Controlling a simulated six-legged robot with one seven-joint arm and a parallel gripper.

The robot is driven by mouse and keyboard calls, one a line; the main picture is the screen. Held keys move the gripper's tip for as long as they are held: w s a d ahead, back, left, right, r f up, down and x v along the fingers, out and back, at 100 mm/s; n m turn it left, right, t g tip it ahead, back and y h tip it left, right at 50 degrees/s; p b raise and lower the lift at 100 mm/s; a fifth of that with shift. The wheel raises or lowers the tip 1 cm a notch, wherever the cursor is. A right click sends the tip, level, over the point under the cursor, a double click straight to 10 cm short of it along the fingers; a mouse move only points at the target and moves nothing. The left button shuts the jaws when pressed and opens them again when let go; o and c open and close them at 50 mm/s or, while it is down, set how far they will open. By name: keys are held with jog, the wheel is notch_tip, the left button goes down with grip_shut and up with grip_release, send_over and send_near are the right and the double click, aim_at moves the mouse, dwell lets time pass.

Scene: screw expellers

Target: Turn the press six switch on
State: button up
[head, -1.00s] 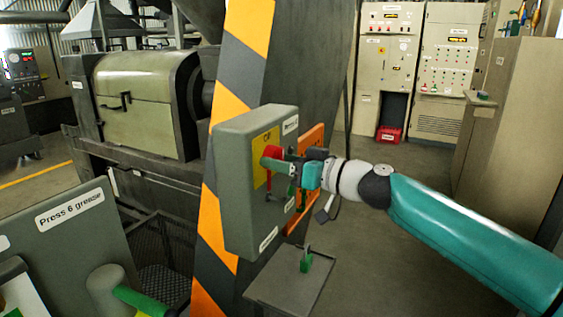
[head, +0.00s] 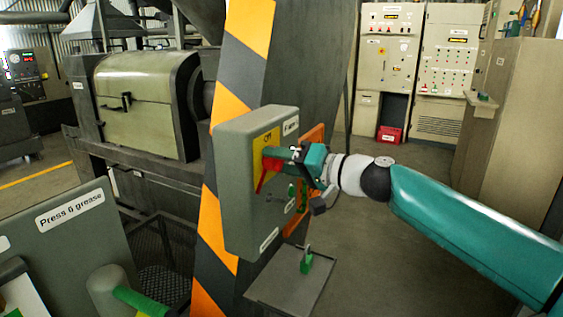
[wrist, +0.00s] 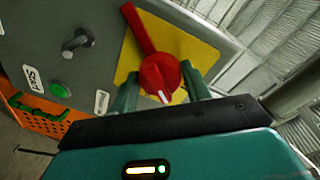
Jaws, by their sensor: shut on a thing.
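The switch is a red rotary handle (head: 267,172) on a yellow plate (head: 266,152) on the front of a grey box (head: 243,190). In the head view part of the word "Off" shows above the handle, and the handle's arm slants down. In the wrist view the red handle (wrist: 158,74) has a long arm toward the upper left and a white mark on its short end. My gripper (wrist: 161,92) has a green finger on each side of the short end and is shut on it. In the head view my gripper (head: 277,160) reaches the box from the right.
A green button (wrist: 61,89) and a bolt-like metal stub (wrist: 78,40) are on the same box. An orange perforated panel (head: 312,150) is behind it. A striped post (head: 233,95) stands beside the box. A small grey stand (head: 290,285) with a green padlock (head: 306,264) is below.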

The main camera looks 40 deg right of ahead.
jog(key=m, duration=0.4)
jog(key=m+y, duration=0.1)
jog(key=m, duration=0.4)
jog(key=shift+r+g, duration=0.1)
jog(key=shift+g, duration=0.3)
jog(key=o, duration=1)
jog(key=shift+c, duration=0.2)
jog(key=shift+s+d, duration=0.1)
jog(key=v, duration=1.3)
jog(key=shift+s, duration=0.3)
